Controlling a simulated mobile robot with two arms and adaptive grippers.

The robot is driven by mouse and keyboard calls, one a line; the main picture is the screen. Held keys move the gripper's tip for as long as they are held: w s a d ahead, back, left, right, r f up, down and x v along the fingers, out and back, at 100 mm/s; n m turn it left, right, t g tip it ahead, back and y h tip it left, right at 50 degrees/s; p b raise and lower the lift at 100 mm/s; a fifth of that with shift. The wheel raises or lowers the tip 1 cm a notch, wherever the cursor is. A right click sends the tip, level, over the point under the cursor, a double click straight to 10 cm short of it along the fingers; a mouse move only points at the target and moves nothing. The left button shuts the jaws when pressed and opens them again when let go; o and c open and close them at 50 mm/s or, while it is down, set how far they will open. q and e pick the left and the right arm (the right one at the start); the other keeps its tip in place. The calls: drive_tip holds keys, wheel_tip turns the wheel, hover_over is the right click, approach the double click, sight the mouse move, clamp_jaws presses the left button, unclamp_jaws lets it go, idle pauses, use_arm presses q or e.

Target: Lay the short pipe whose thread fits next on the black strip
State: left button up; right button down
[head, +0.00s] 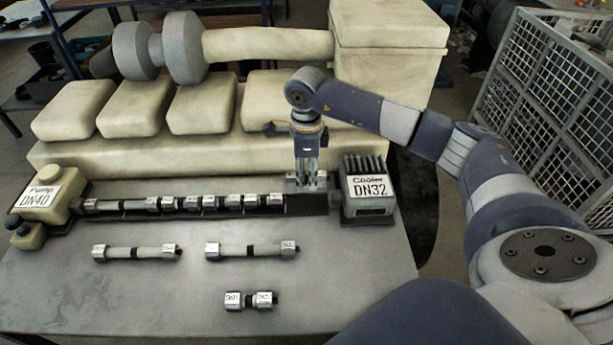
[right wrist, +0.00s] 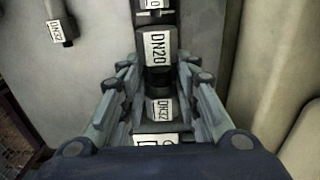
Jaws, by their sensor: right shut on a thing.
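My right gripper (head: 306,183) points down over the right end of the black strip (head: 308,206), next to the cooler (head: 368,187) marked DN32. It is shut on a short pipe; in the right wrist view the pipe's DN20 end (right wrist: 157,47) points away from the cooler and its DN32 end (right wrist: 160,108) points toward it. The pipe is in line with the strip; whether it touches the strip is hidden by the fingers. A row of joined pipes (head: 192,202) lies on the strip from the pump (head: 45,198), marked DN40. My left gripper is not in view.
Two longer loose pipes, left (head: 137,253) and right (head: 252,250), and one short loose pipe (head: 249,300) lie on the grey table (head: 150,300). A large pale engine block (head: 180,165) stands behind the strip. A wire cage (head: 550,100) is at the right.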

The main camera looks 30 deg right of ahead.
sight(306, 204)
drive_tip(key=shift+s+a+f, duration=0.1)
drive_tip(key=shift+a, duration=0.1)
drive_tip(key=shift+f+b, duration=0.45)
drive_tip(key=shift+f, duration=0.05)
drive_tip(key=shift+d+f+b, duration=0.1)
drive_tip(key=shift+f+b, duration=0.25)
drive_tip(key=shift+f, duration=0.3)
drive_tip(key=shift+f+b, duration=0.75)
drive_tip(key=shift+f, duration=0.4)
wheel_tip(306, 204, down, 2)
drive_tip(key=shift+f+b, duration=0.1)
drive_tip(key=shift+b, duration=0.9)
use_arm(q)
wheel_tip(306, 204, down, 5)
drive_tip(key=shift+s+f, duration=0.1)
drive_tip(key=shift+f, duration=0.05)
use_arm(e)
drive_tip(key=shift+f, duration=0.15)
use_arm(q)
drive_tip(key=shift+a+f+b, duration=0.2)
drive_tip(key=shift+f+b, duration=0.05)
drive_tip(key=shift+b, duration=0.1)
use_arm(e)
drive_tip(key=shift+f, duration=0.15)
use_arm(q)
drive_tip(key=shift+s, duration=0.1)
use_arm(e)
drive_tip(key=c, duration=1.1)
unclamp_jaws()
